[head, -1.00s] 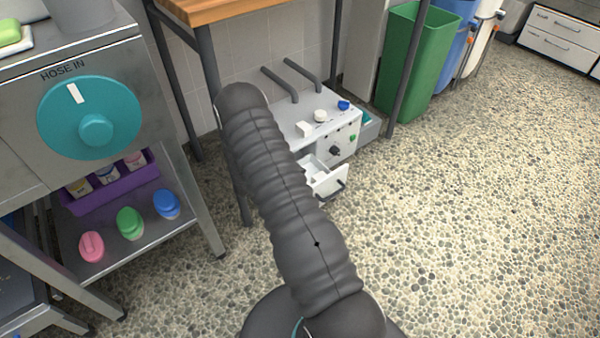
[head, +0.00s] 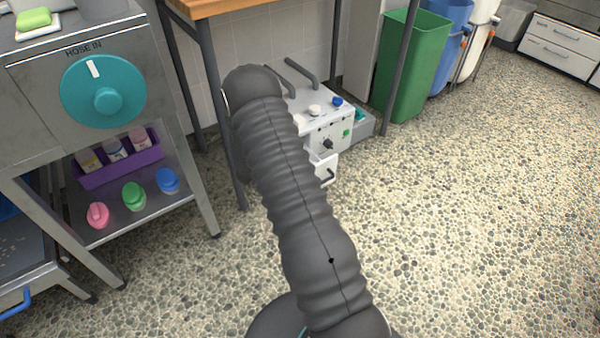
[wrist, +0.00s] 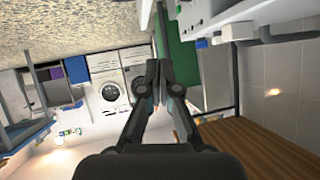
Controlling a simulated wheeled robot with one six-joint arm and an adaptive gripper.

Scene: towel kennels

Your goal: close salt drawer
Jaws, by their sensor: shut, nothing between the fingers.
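The salt drawer (head: 326,168) is a small white drawer low on the front of a white unit (head: 335,128). It sticks out, with a dark handle on its front. My arm covers its left part. In the head view my gripper is hidden behind my arm. In the wrist view my gripper (wrist: 160,68) is shut and empty, with its fingertips together. The wrist picture is upside down. Part of what looks like the white unit (wrist: 268,18) shows at its upper right, apart from the fingertips. The drawer cannot be made out there.
A wooden-topped table (head: 215,8) with dark legs stands over the unit. A green bin (head: 412,70) is behind it to the right. A steel stand with a teal dial (head: 103,92) is at the left. The pebbled floor (head: 460,220) at right is clear.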

